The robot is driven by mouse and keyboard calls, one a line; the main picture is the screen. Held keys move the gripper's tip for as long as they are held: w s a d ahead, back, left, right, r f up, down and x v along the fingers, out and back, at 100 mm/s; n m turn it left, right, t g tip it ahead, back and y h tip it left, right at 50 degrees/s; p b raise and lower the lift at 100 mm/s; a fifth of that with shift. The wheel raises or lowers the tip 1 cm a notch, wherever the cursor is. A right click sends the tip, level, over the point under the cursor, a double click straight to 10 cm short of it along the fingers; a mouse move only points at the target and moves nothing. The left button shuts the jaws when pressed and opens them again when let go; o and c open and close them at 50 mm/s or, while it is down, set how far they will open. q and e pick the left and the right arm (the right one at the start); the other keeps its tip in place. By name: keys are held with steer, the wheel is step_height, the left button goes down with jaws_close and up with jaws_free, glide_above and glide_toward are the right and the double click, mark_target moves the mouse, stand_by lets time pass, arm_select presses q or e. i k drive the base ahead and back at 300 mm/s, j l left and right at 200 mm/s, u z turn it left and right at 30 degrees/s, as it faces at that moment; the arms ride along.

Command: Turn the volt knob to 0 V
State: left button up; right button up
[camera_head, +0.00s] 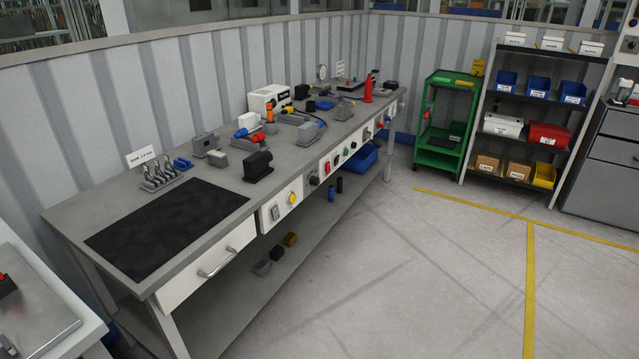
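A long grey workbench (95,207) runs from the near left to the back right along the wall. Its white front panel carries a yellow button (292,198), a black knob (313,179), a red button (327,167), a green button (346,151) and further small controls toward the far end. The labels are too small to read, so I cannot tell which control is the volt knob or where it points. Neither of my grippers shows in this view.
A black mat (165,228) and several parts lie on the benchtop. A drawer handle (217,263) sticks out at the near end. A green cart (440,125) and a shelf rack (478,125) with bins stand at the back. The floor (420,270) before the bench is clear.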

mark_target(314, 181)
steer(key=i+l, duration=0.4)
steer(key=i+l+u, duration=0.1)
steer(key=i+l, duration=0.25)
steer(key=l, duration=0.15)
steer(key=i+l+u, duration=0.1)
steer(key=i+l, duration=0.3)
steer(key=l, duration=0.05)
